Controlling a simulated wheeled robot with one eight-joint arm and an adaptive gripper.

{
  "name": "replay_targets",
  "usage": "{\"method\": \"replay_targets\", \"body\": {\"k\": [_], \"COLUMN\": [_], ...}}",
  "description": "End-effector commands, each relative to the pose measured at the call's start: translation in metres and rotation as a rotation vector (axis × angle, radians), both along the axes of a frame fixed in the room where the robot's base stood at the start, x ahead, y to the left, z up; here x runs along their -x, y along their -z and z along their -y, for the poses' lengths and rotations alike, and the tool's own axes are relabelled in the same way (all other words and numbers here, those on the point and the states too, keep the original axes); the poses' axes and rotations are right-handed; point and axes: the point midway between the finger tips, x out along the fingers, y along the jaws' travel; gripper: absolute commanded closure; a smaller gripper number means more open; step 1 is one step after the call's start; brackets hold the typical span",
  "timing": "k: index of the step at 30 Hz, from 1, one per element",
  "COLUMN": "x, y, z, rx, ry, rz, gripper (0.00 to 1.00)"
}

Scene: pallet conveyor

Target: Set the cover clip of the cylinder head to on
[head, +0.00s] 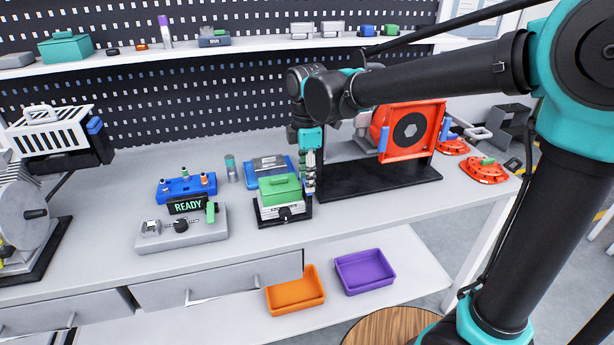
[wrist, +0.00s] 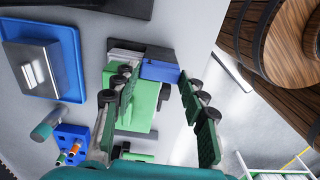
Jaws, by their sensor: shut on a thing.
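The cylinder head (head: 281,212) sits on a black base near the bench's front edge, with a green cover (head: 280,187) on top. In the wrist view the green cover (wrist: 137,110) lies behind the fingers. A blue cover clip (wrist: 160,71) sits at the end of the cover, between my fingertips. My gripper (head: 310,182) points down at the right side of the cylinder head. In the wrist view my gripper (wrist: 157,84) has its green-padded fingers on both sides of the blue clip, shut on it. The clip is mostly hidden by the fingers in the head view.
A blue tray with a grey block (head: 265,165) stands just behind. A grey control box (head: 182,232) with a READY sign (head: 188,205) and a blue peg holder (head: 172,189) stand left. A black plate with an orange-framed machine (head: 410,130) is right. Orange (head: 296,305) and purple (head: 363,287) bins sit below.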

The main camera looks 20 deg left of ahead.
Motion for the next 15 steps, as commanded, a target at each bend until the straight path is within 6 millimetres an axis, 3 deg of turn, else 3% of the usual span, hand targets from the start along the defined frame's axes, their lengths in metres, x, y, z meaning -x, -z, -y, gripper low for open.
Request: {"method": "replay_targets", "body": {"k": [15], "x": [0.0019], "y": [-0.0001], "z": [-0.0055], "rx": [0.0], "ry": [0.358], "rz": [0.0], "gripper": [0.86]}}
